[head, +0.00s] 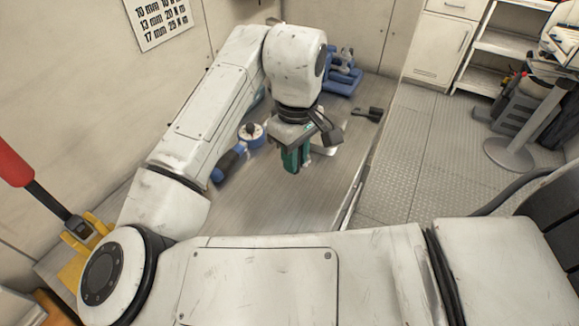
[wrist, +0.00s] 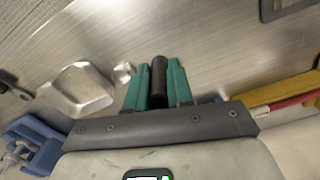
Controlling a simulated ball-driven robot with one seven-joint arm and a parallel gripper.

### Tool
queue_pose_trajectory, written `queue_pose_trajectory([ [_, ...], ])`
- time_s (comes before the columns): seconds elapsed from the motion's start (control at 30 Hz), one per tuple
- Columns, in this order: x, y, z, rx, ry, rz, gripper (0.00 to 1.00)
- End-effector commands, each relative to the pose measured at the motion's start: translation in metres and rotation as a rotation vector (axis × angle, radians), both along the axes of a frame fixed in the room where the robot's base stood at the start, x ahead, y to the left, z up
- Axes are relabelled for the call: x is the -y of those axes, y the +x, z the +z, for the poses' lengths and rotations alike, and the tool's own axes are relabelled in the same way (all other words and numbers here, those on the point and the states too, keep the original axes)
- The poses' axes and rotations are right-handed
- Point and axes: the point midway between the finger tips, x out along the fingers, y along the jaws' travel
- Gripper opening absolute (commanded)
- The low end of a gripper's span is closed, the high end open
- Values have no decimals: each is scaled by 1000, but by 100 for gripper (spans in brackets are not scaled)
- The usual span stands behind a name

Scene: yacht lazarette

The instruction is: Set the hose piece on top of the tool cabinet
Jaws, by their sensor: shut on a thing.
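In the wrist view, the hose piece (wrist: 158,74) is a short black cylinder. My gripper (wrist: 157,82) is shut on it, with a teal finger on each side. In the head view, my gripper (head: 293,160) points down over the grey metal bench top; the hose piece cannot be made out there. A white cabinet with a drawer and a door (head: 437,50), probably the tool cabinet, stands on the floor at the upper right, apart from my gripper.
On the bench (head: 290,205) are a blue-and-black tool (head: 230,160), a blue vise (head: 343,82), a black brush-like item (head: 368,114) and a shiny metal dish (wrist: 78,88). White shelves (head: 500,42) adjoin the cabinet. A grey stand (head: 512,150) is at right. Chequered floor between is clear.

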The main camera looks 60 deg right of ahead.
Motion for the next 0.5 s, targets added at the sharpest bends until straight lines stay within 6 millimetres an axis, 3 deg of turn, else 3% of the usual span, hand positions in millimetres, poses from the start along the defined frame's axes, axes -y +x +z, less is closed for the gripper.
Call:
queue_pose_trajectory([
  [0.37,9,20,-26,0,2,2,0],
  [0.5,10,20,-48,-1,1,1,0],
])
